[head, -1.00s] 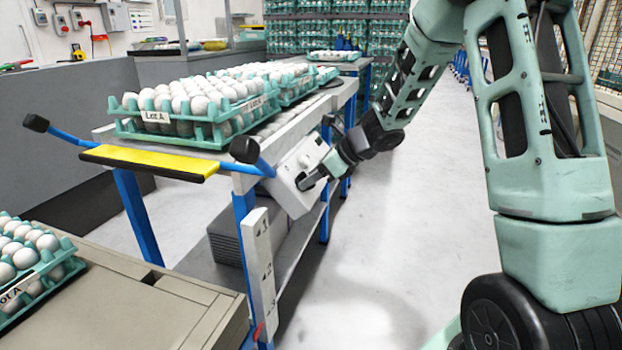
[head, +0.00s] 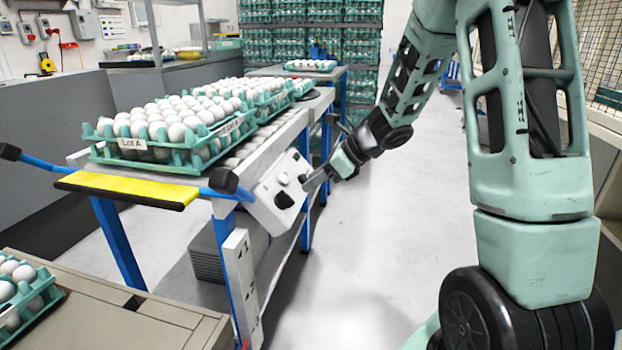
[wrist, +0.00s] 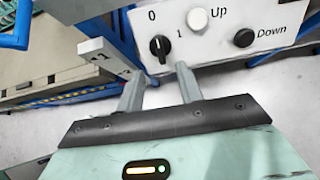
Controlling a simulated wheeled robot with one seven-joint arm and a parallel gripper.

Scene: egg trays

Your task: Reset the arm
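My gripper (head: 315,182) is beside the white control panel (head: 268,205) on the side of the blue-legged conveyor table. In the wrist view its two grey fingers (wrist: 160,88) are spread apart with nothing between them. The panel (wrist: 222,50) shows just beyond the fingertips, with a black rotary knob (wrist: 160,48) by the labels 0 and 1. It also has a white Up button (wrist: 197,19) and a black Down button (wrist: 244,37). The fingers appear apart from the knob and buttons. My arm reaches down from the upper right.
Teal trays of white eggs marked Lot A (head: 132,152) stand on the conveyor table (head: 300,122). A yellow bar (head: 128,186) with blue, black-tipped handles juts from its front. More eggs (head: 22,292) are on a beige surface (head: 130,315) at lower left. The floor (head: 390,200) right of the table is clear.

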